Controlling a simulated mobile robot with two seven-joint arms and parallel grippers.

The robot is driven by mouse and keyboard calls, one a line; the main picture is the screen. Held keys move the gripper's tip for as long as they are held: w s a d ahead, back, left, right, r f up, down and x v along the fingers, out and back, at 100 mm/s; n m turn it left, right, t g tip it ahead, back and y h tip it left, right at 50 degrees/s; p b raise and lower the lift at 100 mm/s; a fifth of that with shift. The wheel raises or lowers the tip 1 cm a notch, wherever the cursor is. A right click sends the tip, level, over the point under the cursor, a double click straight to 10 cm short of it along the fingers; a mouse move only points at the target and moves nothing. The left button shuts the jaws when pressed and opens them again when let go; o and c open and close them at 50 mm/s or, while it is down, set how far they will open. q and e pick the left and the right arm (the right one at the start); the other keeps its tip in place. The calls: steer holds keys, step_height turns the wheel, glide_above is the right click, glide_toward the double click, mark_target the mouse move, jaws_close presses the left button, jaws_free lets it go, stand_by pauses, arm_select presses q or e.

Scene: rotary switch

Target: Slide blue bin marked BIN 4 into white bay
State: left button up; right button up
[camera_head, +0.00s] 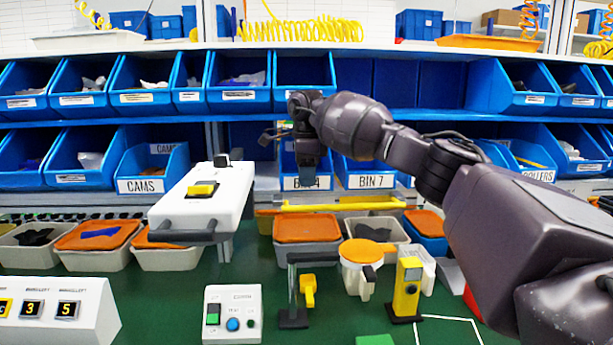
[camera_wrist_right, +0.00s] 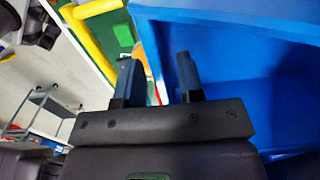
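The blue bin marked BIN 4 (camera_head: 291,183) stands in the lower shelf row, just left of the bin marked BIN 7; my right gripper hides part of its front and label. My right gripper (camera_head: 306,180) points down at this bin's front. In the right wrist view, its two fingers (camera_wrist_right: 162,80) are apart, by the edge of a blue bin wall (camera_wrist_right: 225,45); I cannot tell whether they touch it. A white outline (camera_head: 447,319) marks an area on the green table at the front right; I see no other clear white bay. My left gripper is out of view.
A yellow bar (camera_head: 313,207) runs below the bin. Lidded tubs (camera_head: 307,230) stand beneath it. A white box with a yellow switch (camera_head: 201,190) stands to the left. A button box (camera_head: 232,313) and a yellow device (camera_head: 407,289) stand on the green table (camera_head: 160,300).

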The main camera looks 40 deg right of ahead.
steer(key=shift+o, duration=0.2)
step_height(320, 180, up, 11)
steer(key=shift+f, duration=0.15)
stand_by(0.5)
